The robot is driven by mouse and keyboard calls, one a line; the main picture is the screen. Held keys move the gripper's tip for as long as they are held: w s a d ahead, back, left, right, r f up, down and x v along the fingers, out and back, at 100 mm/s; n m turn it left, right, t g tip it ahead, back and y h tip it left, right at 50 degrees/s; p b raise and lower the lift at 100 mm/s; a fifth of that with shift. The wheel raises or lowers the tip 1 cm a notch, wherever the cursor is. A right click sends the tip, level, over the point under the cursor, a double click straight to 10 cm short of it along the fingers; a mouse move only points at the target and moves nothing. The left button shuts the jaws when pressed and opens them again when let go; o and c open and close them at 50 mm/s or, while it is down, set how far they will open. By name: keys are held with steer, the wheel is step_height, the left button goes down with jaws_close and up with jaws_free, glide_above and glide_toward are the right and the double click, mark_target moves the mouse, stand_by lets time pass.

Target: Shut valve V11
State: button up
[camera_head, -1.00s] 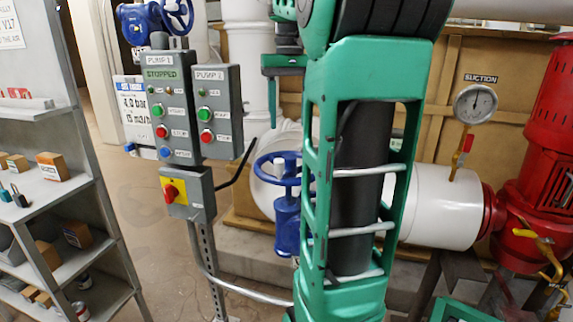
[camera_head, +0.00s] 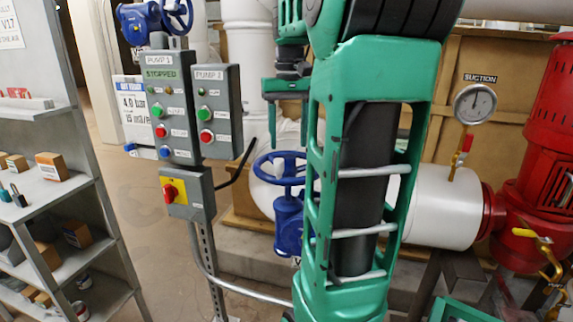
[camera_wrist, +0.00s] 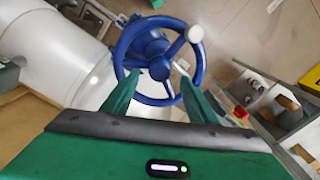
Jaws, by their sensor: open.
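A blue valve with a round spoked handwheel (camera_head: 280,181) stands behind and left of my arm in the head view. A tag below it is mostly hidden and its number cannot be read. In the wrist view the handwheel (camera_wrist: 160,67) faces me, with a pale knob (camera_wrist: 195,34) on its rim. My gripper (camera_head: 287,118) is above the handwheel in the head view, fingers pointing down. In the wrist view my gripper (camera_wrist: 160,82) is open, its two fingers spread across the near part of the wheel. Nothing is held, and contact cannot be told.
A white pipe (camera_head: 440,205) runs behind the valve to a red pump (camera_head: 540,150). A suction gauge (camera_head: 475,103) stands on it. Pump control boxes (camera_head: 172,110) on a post are left of the valve. A shelf (camera_head: 75,185) stands farther left. Another blue valve (camera_head: 140,22) is at upper left.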

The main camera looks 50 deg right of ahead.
steer(key=n, duration=1.1)
steer(key=shift+n, duration=0.4)
steer(key=n, duration=0.4)
